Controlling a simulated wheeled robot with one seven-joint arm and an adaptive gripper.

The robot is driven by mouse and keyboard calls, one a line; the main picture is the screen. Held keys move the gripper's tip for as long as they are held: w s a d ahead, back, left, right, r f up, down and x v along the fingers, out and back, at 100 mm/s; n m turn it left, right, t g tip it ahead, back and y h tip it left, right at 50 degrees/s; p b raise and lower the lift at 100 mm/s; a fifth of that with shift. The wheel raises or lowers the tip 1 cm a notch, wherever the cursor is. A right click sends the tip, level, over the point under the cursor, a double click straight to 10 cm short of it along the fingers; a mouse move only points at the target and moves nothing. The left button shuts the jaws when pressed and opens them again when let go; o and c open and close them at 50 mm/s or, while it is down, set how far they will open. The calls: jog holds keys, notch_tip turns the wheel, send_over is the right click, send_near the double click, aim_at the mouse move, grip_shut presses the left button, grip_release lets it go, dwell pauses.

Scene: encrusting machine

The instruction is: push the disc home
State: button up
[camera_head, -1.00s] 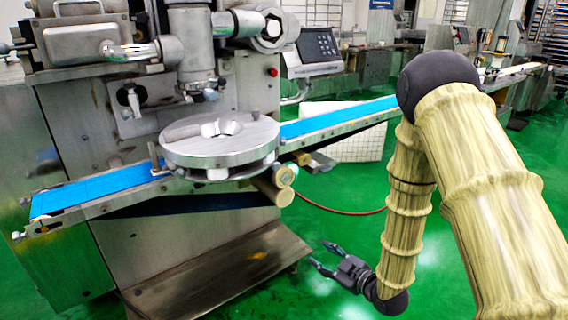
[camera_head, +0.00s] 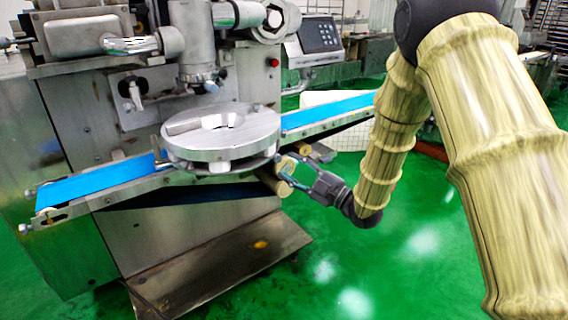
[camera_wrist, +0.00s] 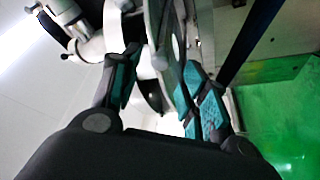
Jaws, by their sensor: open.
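The disc (camera_head: 250,139) is a thick round metal plate with a cut-out in its top. It lies flat on the machine, over the blue conveyor belt. My gripper (camera_head: 280,171) is at the right front of the disc and a little below its top, with its fingers pointing left toward the machine. In the head view I cannot tell whether the fingers touch anything. In the wrist view my gripper (camera_wrist: 160,82) has its two teal-padded fingers spread apart. Round metal edges, likely the disc's, show beyond and between them, partly hidden by the fingers.
The blue belt (camera_head: 98,183) runs out to the left and right of the disc. A pale roller end (camera_head: 286,165) sits close to my gripper. The machine's pipe and nozzle (camera_head: 203,82) stand above the disc. Green floor (camera_head: 400,260) in front is clear.

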aim_at(279, 159)
jog(key=shift+x, duration=1.75)
grip_shut()
